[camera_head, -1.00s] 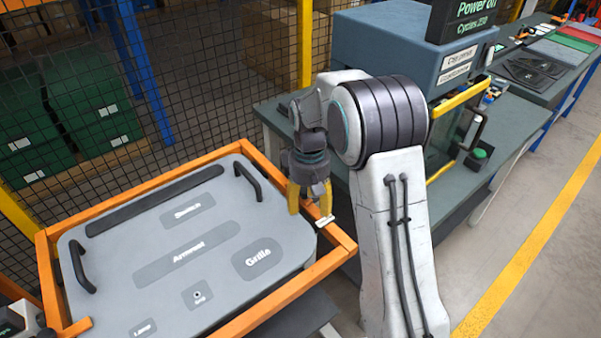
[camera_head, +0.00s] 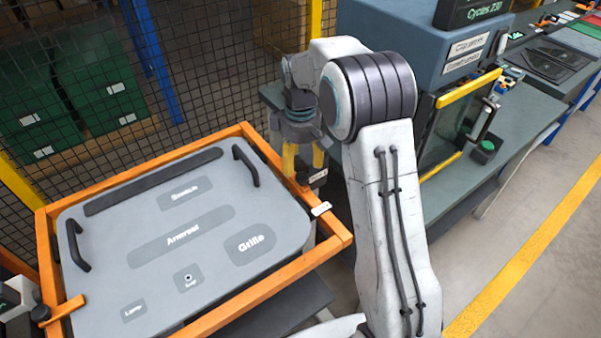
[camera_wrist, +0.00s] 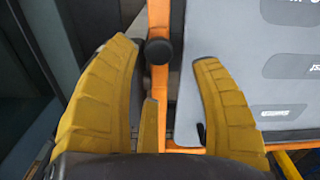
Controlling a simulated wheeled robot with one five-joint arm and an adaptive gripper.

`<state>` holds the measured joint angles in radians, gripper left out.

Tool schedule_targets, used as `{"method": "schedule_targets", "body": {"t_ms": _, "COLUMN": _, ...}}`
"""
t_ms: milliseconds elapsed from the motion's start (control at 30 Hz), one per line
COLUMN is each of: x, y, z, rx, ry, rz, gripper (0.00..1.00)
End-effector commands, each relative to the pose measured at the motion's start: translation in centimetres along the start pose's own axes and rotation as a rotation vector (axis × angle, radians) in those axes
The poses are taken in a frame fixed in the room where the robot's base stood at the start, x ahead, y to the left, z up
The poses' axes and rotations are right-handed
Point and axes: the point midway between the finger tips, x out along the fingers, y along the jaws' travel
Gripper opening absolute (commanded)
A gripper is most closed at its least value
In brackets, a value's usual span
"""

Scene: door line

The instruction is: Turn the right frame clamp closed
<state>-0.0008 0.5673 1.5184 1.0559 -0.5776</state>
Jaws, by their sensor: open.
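The right frame clamp shows in the wrist view as a dark round knob (camera_wrist: 158,52) on the orange rail. Its arm appears to run along the rail, but I cannot clearly separate the two. In the head view its knob (camera_head: 302,178) is small and partly hidden by my gripper. My gripper (camera_head: 304,172) is open over the right rail, pointing down. In the wrist view my gripper (camera_wrist: 165,62) has its yellow fingers spread on either side of the knob, with no visible contact. A narrow yellow piece shows between the fingers.
The orange frame (camera_head: 275,292) surrounds a grey panel (camera_head: 110,255) with black handles. The left clamp (camera_head: 62,309) lies across the frame's left edge onto the panel. A mesh fence (camera_head: 205,80) stands behind. A green workbench (camera_head: 440,195) with a blue machine (camera_head: 400,40) is at the right.

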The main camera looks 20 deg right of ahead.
Motion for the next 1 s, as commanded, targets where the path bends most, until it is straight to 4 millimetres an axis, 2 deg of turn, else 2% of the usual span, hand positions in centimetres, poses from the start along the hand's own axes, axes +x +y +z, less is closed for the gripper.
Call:
{"method": "schedule_targets", "body": {"t_ms": 200, "x": 2.8, "y": -0.1, "z": 0.1, "rx": 0.002, "ry": -0.003, "rz": -0.002, "gripper": 0.58}}
{"method": "schedule_targets", "body": {"t_ms": 400, "x": 4.5, "y": 0.0, "z": 0.0, "rx": 0.002, "ry": -0.002, "rz": -0.001, "gripper": 0.58}}
{"method": "schedule_targets", "body": {"t_ms": 867, "x": 5.1, "y": 0.0, "z": 0.0, "rx": 0.003, "ry": 0.0, "rz": 0.0, "gripper": 0.6}}
{"method": "schedule_targets", "body": {"t_ms": 1000, "x": 5.1, "y": 0.0, "z": 0.0, "rx": 0.003, "ry": 0.0, "rz": 0.0, "gripper": 0.47}}
